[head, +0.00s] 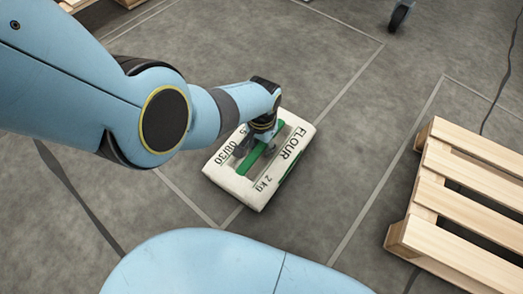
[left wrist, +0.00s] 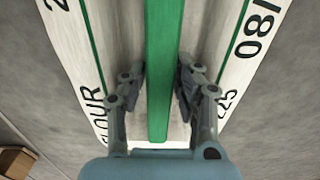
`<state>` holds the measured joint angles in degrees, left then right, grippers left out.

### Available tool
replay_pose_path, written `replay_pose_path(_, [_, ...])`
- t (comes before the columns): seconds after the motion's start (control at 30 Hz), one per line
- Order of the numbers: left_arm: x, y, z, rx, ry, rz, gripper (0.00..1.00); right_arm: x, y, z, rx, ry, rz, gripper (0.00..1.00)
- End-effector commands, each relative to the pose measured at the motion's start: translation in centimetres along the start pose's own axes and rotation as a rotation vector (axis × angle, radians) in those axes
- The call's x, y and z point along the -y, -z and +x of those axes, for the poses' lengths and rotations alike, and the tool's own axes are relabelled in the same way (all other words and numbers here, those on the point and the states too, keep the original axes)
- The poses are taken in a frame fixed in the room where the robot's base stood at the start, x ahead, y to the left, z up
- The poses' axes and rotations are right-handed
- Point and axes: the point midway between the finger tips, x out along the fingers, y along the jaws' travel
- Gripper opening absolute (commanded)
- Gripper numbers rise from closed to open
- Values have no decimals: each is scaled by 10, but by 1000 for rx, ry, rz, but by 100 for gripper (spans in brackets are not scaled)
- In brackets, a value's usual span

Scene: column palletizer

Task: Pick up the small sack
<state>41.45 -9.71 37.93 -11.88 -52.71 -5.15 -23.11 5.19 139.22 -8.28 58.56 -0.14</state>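The small sack (head: 256,196) is a white flour pack marked "FLOUR" and "2 kg", with a raised green band along its middle between two sunken sides. It lies flat in the head view, on or just above the floor; I cannot tell which. My left gripper (head: 257,149) reaches down onto its middle from above. In the left wrist view the two fingers of my left gripper (left wrist: 162,85) sit close on both sides of the green band of the sack (left wrist: 165,40) and appear shut on it. Their contact is partly hidden. My right gripper is not in view.
A wooden pallet (head: 460,215) stands on the floor at the right. Another pallet (head: 32,11) shows at the top left, and a caster wheel (head: 399,16) at the top. Grey floor with pale lines lies clear between the sack and the right pallet.

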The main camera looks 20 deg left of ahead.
Motion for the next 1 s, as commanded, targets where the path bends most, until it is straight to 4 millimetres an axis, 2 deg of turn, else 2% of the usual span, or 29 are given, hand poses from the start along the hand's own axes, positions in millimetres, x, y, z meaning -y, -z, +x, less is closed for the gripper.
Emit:
replay_pose_path(0.17, [0,0,-1,-1,0,0,31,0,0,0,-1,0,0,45])
replay_pose_path(0.4, [0,0,0,-1,0,0,1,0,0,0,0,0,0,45])
replay_pose_path(1.0, [0,2,-2,-4,0,0,0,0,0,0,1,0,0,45])
